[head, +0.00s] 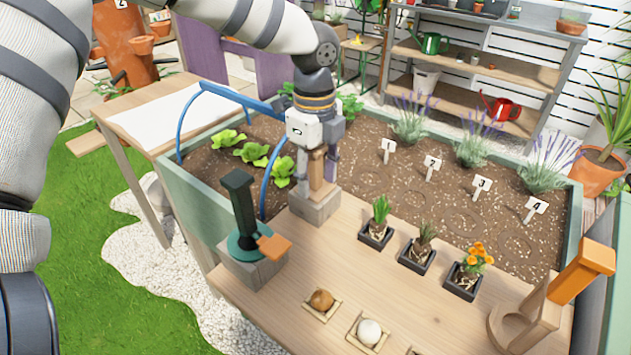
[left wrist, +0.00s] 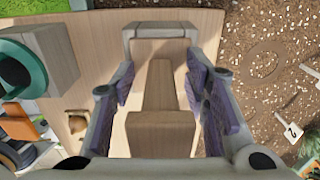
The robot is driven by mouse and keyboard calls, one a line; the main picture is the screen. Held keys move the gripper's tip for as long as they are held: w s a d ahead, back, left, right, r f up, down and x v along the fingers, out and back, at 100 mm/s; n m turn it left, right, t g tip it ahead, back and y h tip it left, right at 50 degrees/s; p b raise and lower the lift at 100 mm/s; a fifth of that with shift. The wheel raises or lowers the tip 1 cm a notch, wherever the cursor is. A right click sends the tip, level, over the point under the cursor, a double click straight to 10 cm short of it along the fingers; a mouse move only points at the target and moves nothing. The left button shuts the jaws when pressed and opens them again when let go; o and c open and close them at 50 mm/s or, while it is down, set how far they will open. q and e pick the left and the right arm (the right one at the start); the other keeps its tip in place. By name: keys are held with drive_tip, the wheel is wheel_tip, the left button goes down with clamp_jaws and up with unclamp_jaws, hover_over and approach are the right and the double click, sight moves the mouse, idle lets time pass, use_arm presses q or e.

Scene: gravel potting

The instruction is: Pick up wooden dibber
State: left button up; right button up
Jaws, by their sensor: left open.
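In the left wrist view the dibber's pale wooden handle (left wrist: 160,130) lies between the purple-padded fingers (left wrist: 160,95). The fingers are open, with gaps visible on both sides of the wood. The dibber's lower end is hidden. My right gripper is not in view.
A dark green-handled tool (head: 241,215) stands in a block left of the gripper. Blue hoops (head: 205,88) arch close behind it. Three potted plants (head: 375,232) and small trays (head: 322,303) sit on the table. A wooden stand (head: 540,325) with an orange-topped piece is at right.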

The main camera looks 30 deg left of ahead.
use_arm(q)
drive_tip(key=shift+c, duration=0.6)
clamp_jaws()
